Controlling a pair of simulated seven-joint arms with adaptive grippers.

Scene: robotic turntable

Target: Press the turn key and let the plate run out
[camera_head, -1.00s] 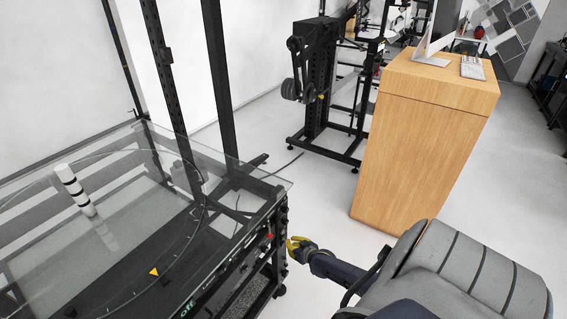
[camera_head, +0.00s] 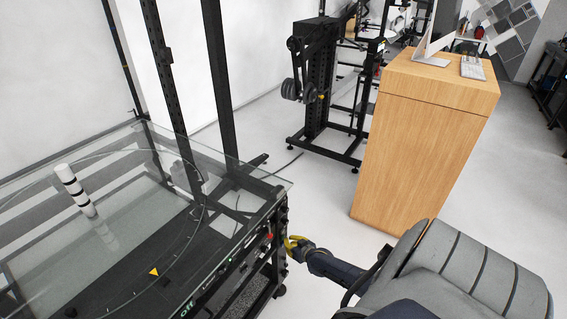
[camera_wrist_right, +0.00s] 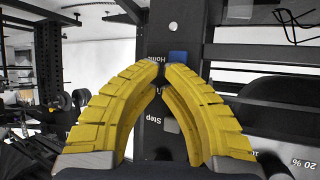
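The turntable's round glass plate (camera_head: 120,235) lies at the left in the head view. A white cylinder with black bands (camera_head: 74,190) stands on it, and a yellow triangle mark (camera_head: 154,272) shows near its front edge. My right gripper (camera_head: 290,243) is at the front side panel of the turntable. In the right wrist view its yellow fingers (camera_wrist_right: 164,71) are shut, tips together and empty. The tips are just below a blue key (camera_wrist_right: 178,57) by the label "Home". A grey key (camera_wrist_right: 171,125) by the label "Step" shows between the fingers. Contact cannot be told. My left gripper is not in view.
A red button (camera_head: 270,236) is on the panel near my right gripper. A wooden cabinet (camera_head: 420,150) with a monitor stands to the right. A black rack with weights (camera_head: 320,90) stands behind.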

